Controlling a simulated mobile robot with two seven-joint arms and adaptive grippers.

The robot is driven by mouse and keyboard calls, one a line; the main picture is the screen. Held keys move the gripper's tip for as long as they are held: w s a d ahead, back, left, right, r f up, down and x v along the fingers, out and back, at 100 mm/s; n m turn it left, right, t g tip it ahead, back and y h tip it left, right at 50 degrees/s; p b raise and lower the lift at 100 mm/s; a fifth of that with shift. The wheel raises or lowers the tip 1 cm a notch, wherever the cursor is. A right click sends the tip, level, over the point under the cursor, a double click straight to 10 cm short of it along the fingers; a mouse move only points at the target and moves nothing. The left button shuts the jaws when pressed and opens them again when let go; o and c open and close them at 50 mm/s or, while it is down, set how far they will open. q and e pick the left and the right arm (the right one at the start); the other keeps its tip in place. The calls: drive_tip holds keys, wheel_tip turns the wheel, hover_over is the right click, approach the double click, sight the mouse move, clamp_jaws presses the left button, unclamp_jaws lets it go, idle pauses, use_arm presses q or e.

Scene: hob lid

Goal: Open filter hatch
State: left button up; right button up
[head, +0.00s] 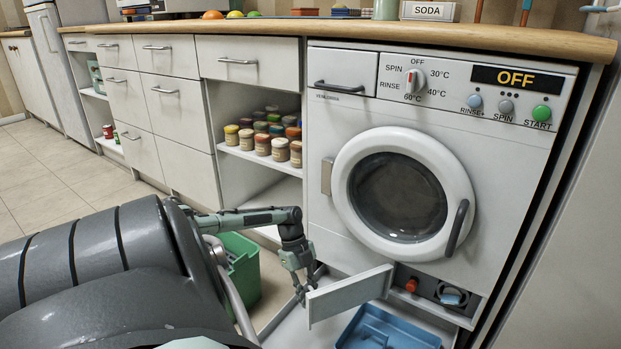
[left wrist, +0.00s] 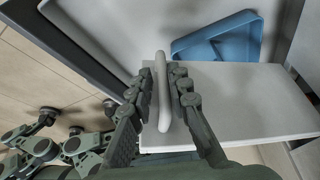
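The filter hatch (head: 350,292) is a white flap low on the front of the washing machine (head: 335,115). It stands swung outward, exposing a recess with a red knob (head: 411,285) and a round dark fitting (head: 452,294). In the left wrist view, the hatch (left wrist: 245,105) carries a pale bar handle (left wrist: 161,100). My left gripper (head: 303,285) is at the hatch's outer end. Its fingers, also in the left wrist view (left wrist: 161,78), close in on both sides of the handle. Dark jointed parts (left wrist: 70,145) at lower left may be my right gripper; their state is unclear.
A blue tray (head: 388,330) lies below the recess, near the hatch. A green bin (head: 243,268) stands on the floor left of the machine. The round door (head: 345,170) is closed. Shelves with jars (head: 263,146) are left of it. Tiled floor at left is free.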

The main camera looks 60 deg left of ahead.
use_arm(q)
drive_tip(key=shift+w+r, duration=0.1)
drive_tip(key=v, duration=1.2)
idle(0.4)
